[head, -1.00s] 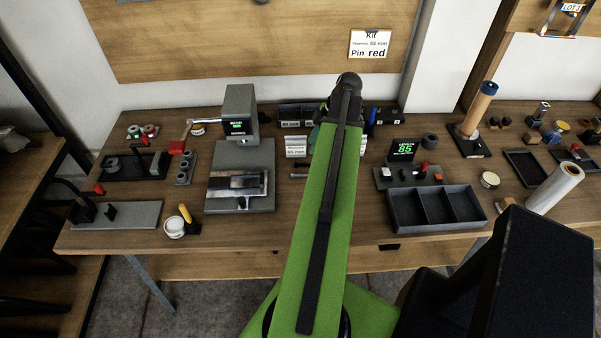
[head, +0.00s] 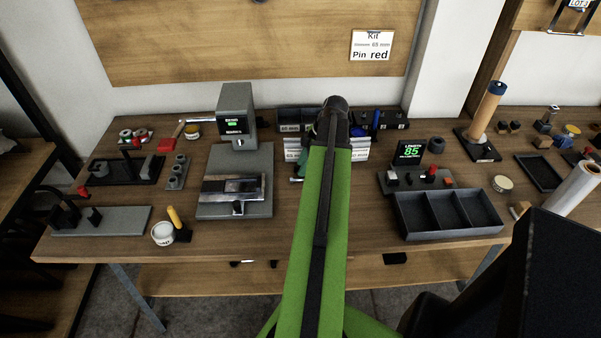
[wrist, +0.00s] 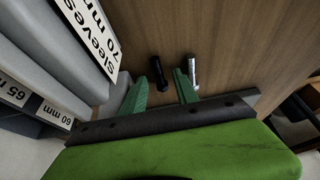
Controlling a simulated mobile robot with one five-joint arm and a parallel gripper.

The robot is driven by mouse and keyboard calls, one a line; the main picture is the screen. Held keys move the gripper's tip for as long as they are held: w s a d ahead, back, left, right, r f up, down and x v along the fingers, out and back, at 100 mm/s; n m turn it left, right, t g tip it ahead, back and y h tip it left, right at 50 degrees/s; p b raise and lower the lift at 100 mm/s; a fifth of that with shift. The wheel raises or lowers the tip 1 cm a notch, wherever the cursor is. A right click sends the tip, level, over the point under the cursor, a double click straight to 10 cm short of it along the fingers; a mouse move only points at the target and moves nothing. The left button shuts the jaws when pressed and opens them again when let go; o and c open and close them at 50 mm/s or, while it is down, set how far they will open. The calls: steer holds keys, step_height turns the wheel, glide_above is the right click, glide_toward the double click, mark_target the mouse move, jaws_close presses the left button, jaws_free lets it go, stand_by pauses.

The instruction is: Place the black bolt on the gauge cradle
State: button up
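A black bolt (wrist: 158,72) lies on the wooden bench in the wrist view. A silver bolt (wrist: 193,72) lies to its right. My gripper (wrist: 160,86) is open, with its green fingers spread; the black bolt shows between and just beyond the fingertips, and the silver bolt is beside the right finger. I cannot tell whether a finger touches either bolt. In the head view my arm hides most of this spot. The length gauge (head: 408,152) shows 85 on its display, with a low base (head: 402,187) in front bearing small black, white and red parts.
Labelled sleeve bins (wrist: 60,62) stand close on the left in the wrist view. A grey three-compartment tray (head: 400,218) is at the bench front, right of my arm. A grey press-like device (head: 236,208) stands to the left.

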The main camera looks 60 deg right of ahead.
jaws_close()
steer(key=shift+r+p, duration=0.5)
steer(key=shift+r, duration=0.05)
step_height(320, 180, up, 4)
steer(key=p, duration=0.3)
steer(key=shift+f+p, duration=0.1)
steer(key=shift+p, duration=0.3)
steer(key=s+d+r+p, duration=0.1)
steer(key=s+r+p, duration=0.5)
steer(key=s, duration=0.5)
steer(key=shift+s, duration=0.3)
